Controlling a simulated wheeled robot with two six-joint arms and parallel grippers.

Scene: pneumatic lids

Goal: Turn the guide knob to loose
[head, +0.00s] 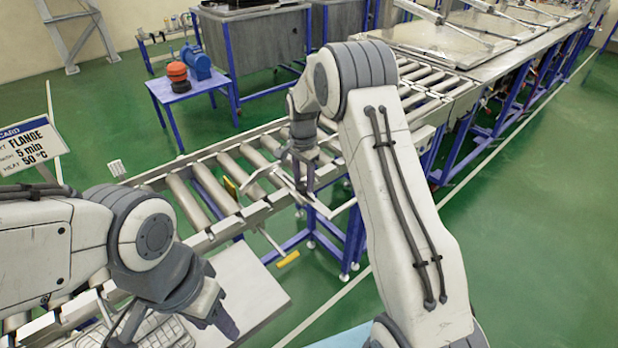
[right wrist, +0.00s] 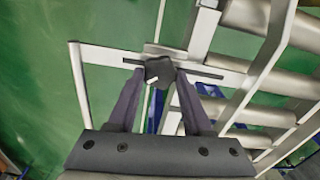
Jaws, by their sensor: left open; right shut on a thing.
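The guide knob (right wrist: 160,72) is a small dark knob with a pale mark on its face, on a metal bracket with a thin dark bar in the right wrist view. My right gripper (right wrist: 159,78) has its two dark fingers closed on the knob from both sides. My left gripper (head: 176,322) is open and empty at the lower left.
A pale wire-grid basket (head: 160,334) lies below my left gripper, beside a light flat plate (head: 245,290). A yellow-handled lever (head: 288,260) sticks out from the conveyor's near side. A card sign (head: 32,148) stands at left. Green floor is clear at right.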

